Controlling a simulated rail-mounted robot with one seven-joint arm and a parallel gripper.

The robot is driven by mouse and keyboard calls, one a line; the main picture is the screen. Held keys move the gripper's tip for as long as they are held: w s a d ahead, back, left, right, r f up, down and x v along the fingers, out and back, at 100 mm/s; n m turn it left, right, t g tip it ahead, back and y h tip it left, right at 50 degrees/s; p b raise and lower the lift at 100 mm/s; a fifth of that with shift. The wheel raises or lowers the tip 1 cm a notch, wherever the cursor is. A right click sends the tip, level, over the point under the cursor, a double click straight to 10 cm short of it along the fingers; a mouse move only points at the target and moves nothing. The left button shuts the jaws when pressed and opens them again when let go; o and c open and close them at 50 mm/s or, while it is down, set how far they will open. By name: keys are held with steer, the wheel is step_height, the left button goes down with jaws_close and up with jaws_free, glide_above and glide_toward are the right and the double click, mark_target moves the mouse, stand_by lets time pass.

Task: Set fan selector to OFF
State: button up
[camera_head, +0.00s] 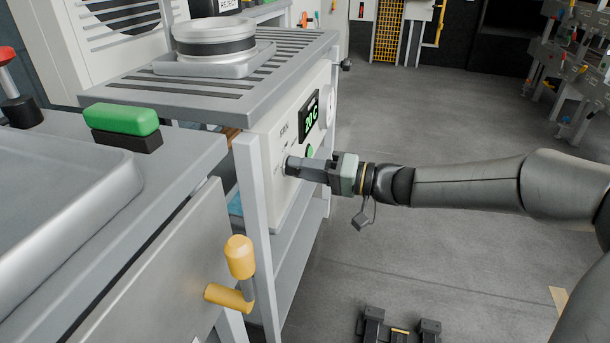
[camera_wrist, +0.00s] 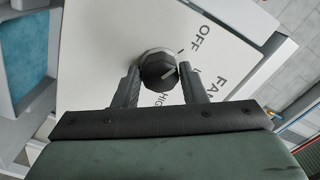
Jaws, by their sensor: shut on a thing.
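The fan selector is a dark round knob (camera_wrist: 158,70) on a white panel (camera_wrist: 105,45). In the wrist view, OFF, FAN and HIGH are printed around it, with short tick marks between it and the lettering. A small light pointer line shows on the knob's face, on the side toward the ticks; which label it matches is unclear. My gripper (camera_wrist: 160,82) is shut on the knob, one finger on each side. In the head view my gripper (camera_head: 292,166) reaches the panel from the right, and its fingers mostly hide the knob.
A green display (camera_head: 311,116) reading 20 G and a green button (camera_head: 309,151) are on the same panel, close to my gripper. A yellow-handled lever (camera_head: 239,258) sticks out from the nearer cabinet. A green block (camera_head: 121,118) sits on its top. The floor to the right is mostly clear.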

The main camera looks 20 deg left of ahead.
stand_by(0.4)
steer(key=o, duration=1)
steer(key=shift+d, duration=0.15)
steer(key=d+p, duration=0.2)
steer(key=d, duration=0.3)
steer(key=d+p, duration=0.2)
steer(key=d, duration=0.4)
steer(key=d+p, duration=0.1)
steer(key=d, duration=0.5)
steer(key=shift+s+d+p, duration=0.1)
steer(key=shift+s+p, duration=0.15)
steer(key=shift+p, duration=0.15)
